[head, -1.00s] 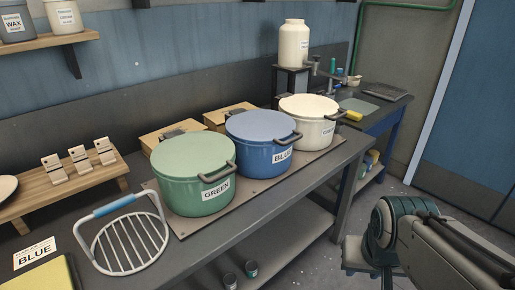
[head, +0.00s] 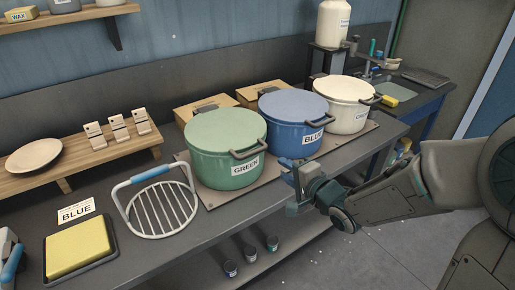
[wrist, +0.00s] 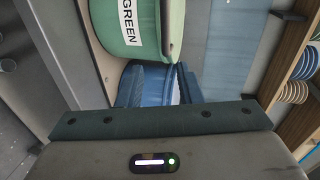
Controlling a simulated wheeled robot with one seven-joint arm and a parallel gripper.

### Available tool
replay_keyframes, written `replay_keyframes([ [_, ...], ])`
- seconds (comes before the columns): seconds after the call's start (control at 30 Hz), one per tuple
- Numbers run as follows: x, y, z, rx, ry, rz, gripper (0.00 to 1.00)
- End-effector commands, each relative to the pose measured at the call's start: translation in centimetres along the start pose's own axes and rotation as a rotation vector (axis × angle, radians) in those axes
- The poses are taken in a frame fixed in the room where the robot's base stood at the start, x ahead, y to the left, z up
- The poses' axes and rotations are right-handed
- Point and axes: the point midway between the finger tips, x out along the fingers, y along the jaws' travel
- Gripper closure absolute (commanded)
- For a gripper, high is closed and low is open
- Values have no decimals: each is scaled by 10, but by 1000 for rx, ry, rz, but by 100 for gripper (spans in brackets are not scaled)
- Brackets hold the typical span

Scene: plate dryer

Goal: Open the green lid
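The green pot (head: 215,172) stands on the worktop with its pale green lid (head: 225,127) on top, seated flat. Its dark front handle shows beside the GREEN label. My gripper (head: 292,168) is in front of the blue pot, low and to the right of the green pot, apparently apart from the green lid. In the wrist view, the side of the green pot (wrist: 140,52) and its label show at the top, turned sideways. My gripper's body fills the bottom of that view.
The blue pot (head: 285,140) and white pot (head: 345,113) stand in a row to the right on a board. Wooden boxes (head: 200,104) are behind them. A wire rack (head: 160,208) stands left of the green pot. A yellow sponge tray (head: 78,246) lies front left.

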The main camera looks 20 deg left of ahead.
Motion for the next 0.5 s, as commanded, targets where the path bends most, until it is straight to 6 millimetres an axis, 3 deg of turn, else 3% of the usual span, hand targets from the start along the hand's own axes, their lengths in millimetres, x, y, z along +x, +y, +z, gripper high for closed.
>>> replay_keyframes([
  [0.23, 18, -5, 7, 47, -30, -40, 67],
  [0.5, 71, -8, 9, 46, -31, -37, 67],
])
